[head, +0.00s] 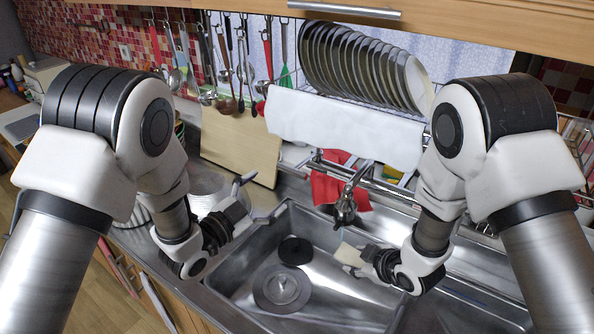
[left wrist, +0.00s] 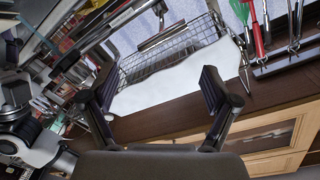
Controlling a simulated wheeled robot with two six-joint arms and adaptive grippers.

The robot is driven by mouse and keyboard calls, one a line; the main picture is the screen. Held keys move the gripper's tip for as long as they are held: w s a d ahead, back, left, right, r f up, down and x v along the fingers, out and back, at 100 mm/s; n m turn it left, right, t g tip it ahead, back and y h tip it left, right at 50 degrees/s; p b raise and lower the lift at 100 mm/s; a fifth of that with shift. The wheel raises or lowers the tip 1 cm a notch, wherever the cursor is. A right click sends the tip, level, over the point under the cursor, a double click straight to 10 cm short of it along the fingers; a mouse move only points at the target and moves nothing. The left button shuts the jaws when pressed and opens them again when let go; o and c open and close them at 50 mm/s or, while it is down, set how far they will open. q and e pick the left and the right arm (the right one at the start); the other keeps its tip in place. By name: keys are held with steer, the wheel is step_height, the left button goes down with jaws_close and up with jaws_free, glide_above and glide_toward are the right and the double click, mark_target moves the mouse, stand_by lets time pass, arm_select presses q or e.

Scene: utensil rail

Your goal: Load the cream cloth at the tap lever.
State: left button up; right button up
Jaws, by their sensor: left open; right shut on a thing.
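The small cream cloth (head: 349,254) is in my right gripper (head: 347,262), which is shut on it above the right part of the sink; the fingers hide part of it. The metal tap (head: 346,207) stands behind the sink, up from the right gripper and apart from it. Its lever is too small to tell apart clearly. My left gripper (head: 264,194) is open and empty over the sink's back left edge. In the left wrist view its two fingers (left wrist: 155,98) are wide apart with nothing between them.
A red cloth (head: 325,190) hangs behind the tap. A white cloth (head: 345,128) covers the front of the plate rack (head: 290,82). A cutting board (head: 238,145) leans behind the left gripper. Utensils hang at the back left. The sink (head: 330,292) holds a dark round piece (head: 295,251).

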mark_target(289, 173)
arm_select(q)
steer(key=x, duration=1.1)
steer(key=shift+w+a+f, duration=0.1)
steer(key=shift+a, duration=0.05)
steer(key=c, duration=1.6)
